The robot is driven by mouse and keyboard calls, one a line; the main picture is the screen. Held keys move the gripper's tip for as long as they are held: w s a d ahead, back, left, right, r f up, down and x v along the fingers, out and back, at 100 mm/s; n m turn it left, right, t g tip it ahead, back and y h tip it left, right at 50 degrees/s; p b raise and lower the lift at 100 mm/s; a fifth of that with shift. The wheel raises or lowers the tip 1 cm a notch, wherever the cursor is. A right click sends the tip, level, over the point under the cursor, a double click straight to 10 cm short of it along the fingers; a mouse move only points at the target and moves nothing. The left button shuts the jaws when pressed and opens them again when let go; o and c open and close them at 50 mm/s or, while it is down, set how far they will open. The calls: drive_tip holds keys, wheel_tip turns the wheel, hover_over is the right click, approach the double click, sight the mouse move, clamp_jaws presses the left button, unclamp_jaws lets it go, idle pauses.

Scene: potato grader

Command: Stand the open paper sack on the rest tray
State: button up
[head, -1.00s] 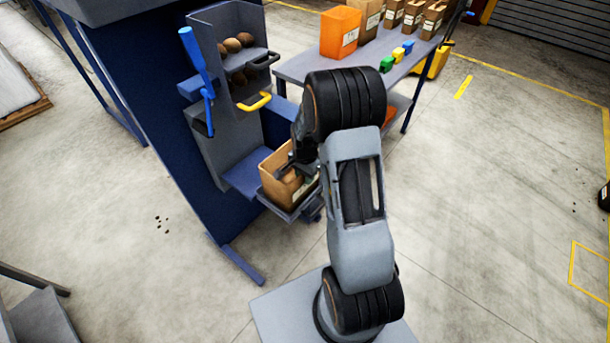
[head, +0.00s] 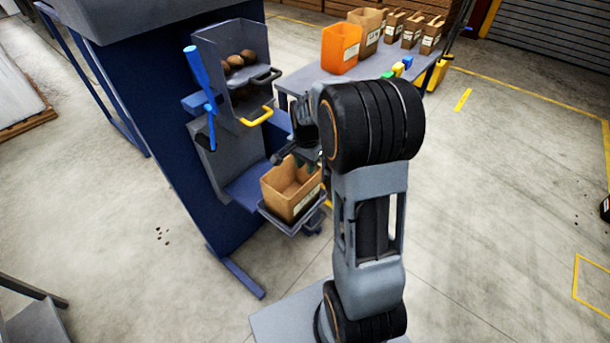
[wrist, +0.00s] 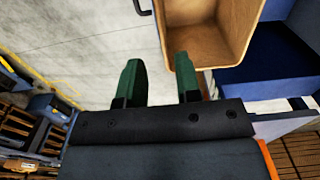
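The open paper sack (head: 283,204) stands upright on the rest tray (head: 275,219), below the chute of the blue machine. Its mouth faces up and it looks empty inside. My gripper (head: 304,163) is just above and behind the sack's far rim in the head view, partly hidden by my arm. In the wrist view my gripper (wrist: 157,60) has its two green fingers spread with bare floor between them. The sack (wrist: 235,35) shows there at the top right, with its rim close beside the right finger; I cannot tell whether they touch.
The chute (head: 232,45) holds several potatoes above a yellow handle (head: 256,116); a blue lever (head: 199,75) is at its left. A grey table (head: 345,82) behind carries an orange bin (head: 340,48) and several paper sacks.

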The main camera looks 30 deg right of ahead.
drive_tip(key=s+a+r+n+t, duration=0.1)
drive_tip(key=s+a+r+n, duration=0.3)
drive_tip(key=s+n, duration=0.2)
drive_tip(key=s+a+r+n+t, duration=0.2)
drive_tip(key=s+a+r+n, duration=0.3)
drive_tip(key=s, duration=0.5)
drive_tip(key=shift+a+n, duration=0.3)
drive_tip(key=shift+n, duration=0.7)
drive_tip(key=shift+r, duration=0.2)
wheel_tip(320, 180, up, 4)
drive_tip(key=p, duration=0.3)
drive_tip(key=shift+t, duration=0.3)
